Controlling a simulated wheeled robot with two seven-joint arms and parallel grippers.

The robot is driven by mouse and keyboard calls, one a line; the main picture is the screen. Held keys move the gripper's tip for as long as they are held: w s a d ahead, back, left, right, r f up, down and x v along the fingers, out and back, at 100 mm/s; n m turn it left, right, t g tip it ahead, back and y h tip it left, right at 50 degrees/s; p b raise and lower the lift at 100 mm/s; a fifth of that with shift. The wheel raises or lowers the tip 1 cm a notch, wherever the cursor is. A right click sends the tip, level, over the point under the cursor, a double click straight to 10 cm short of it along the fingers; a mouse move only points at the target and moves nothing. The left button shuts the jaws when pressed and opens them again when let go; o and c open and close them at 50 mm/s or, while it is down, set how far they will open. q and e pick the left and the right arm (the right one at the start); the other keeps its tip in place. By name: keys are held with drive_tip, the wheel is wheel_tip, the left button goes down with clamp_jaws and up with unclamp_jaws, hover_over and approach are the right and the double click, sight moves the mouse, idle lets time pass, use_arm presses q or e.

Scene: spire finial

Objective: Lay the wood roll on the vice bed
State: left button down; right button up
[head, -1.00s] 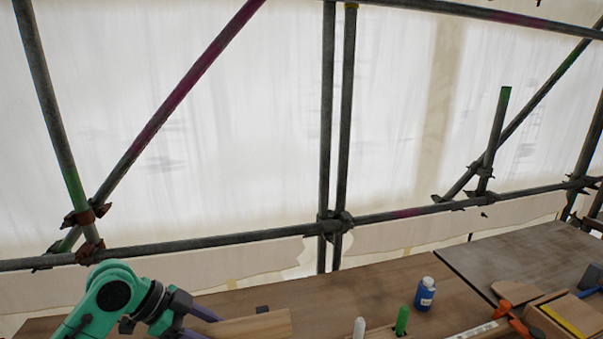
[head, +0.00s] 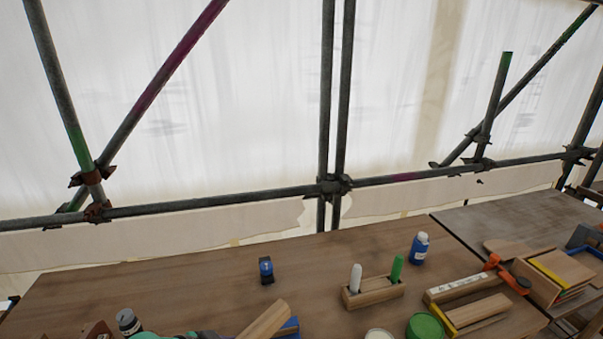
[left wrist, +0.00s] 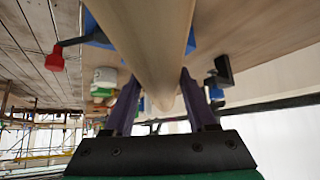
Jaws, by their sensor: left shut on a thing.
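The wood roll (head: 264,322) is a pale, smooth length of wood, tilted in the head view at the bottom edge. In the left wrist view the wood roll (left wrist: 150,40) runs between the two purple fingers of my left gripper (left wrist: 160,88), which is shut on it. The blue vice (head: 291,328) shows just beside and behind the roll in the head view. In the left wrist view the vice (left wrist: 97,32) shows blue parts on both sides of the roll, with a red-knobbed handle. The roll hides the bed, and I cannot tell whether they touch. My right gripper is not in view.
A small blue-and-black object (head: 266,270) stands behind the vice. A wooden holder (head: 373,292) with a white and a green marker, a blue bottle (head: 420,249), a green tin (head: 424,327) and orange-clamped wood (head: 460,288) lie to the right. The bench's back left is clear.

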use_arm(q)
drive_tip(key=s+a+f+n+t+y+b, duration=0.1)
drive_tip(key=s+f+n+y+b, duration=0.3)
drive_tip(key=n, duration=0.4)
drive_tip(key=shift+s+a+t+y, duration=0.4)
drive_tip(key=shift+s+a+y, duration=0.4)
drive_tip(key=shift+s, duration=0.2)
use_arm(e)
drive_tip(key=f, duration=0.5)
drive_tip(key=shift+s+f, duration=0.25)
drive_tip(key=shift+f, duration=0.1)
use_arm(q)
drive_tip(key=shift+f, duration=0.15)
drive_tip(key=shift+d, duration=0.1)
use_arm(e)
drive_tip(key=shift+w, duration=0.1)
